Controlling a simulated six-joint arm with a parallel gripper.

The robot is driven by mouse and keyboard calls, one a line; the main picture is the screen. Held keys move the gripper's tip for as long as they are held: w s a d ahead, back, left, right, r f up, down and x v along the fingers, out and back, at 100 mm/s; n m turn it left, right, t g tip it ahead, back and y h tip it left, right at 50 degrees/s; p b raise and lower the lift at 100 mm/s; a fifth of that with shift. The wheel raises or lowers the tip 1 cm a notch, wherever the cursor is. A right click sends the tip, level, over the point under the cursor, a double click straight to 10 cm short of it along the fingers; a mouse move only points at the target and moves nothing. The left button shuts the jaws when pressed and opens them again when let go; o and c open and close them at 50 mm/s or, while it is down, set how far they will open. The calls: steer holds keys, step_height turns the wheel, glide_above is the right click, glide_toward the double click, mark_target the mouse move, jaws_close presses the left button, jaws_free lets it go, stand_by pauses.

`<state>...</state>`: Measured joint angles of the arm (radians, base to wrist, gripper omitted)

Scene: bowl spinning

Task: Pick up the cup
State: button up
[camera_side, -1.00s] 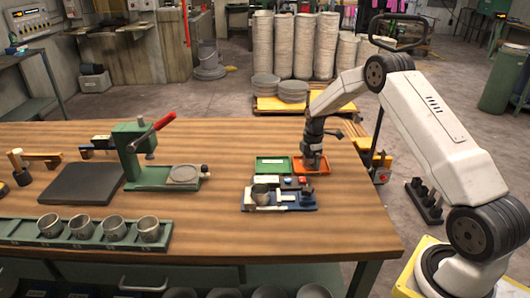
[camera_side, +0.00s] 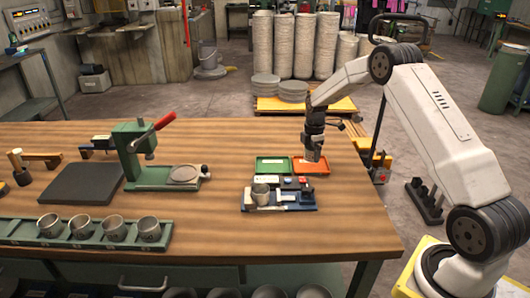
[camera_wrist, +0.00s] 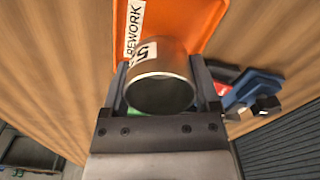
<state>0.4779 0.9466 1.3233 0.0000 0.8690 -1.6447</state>
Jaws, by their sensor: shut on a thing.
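A grey metal cup (camera_wrist: 160,90) with a white label is between the two fingers of my gripper (camera_wrist: 160,72) in the wrist view. My gripper is shut on it, with one finger on each side. In the side view the cup (camera_side: 313,155) hangs below my gripper (camera_side: 313,143), over the orange tray (camera_side: 322,169). The wrist view shows the orange tray (camera_wrist: 195,25) with a "REWORK" label beyond the cup. Several more cups (camera_side: 115,229) stand in the green rack (camera_side: 20,232).
A green tray (camera_side: 272,165) lies left of the orange one. A green press (camera_side: 134,150) with a red handle and a dark slab (camera_side: 82,184) stand on the left of the wooden table (camera_side: 235,235). The table's front right is clear.

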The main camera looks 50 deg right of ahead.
steer(key=s+a+r, duration=0.5)
steer(key=s+r, duration=0.4)
steer(key=s, duration=0.3)
steer(key=shift+s+a+r, duration=0.2)
steer(key=shift+s+r, duration=0.1)
steer(key=shift+s, duration=0.1)
steer(key=shift+w, duration=0.15)
stand_by(0.3)
glide_above(273, 167)
step_height(273, 167, down, 5)
stand_by(0.6)
steer(key=shift+f, duration=0.2)
steer(key=shift+f, duration=3.3)
steer(key=shift+f, duration=0.3)
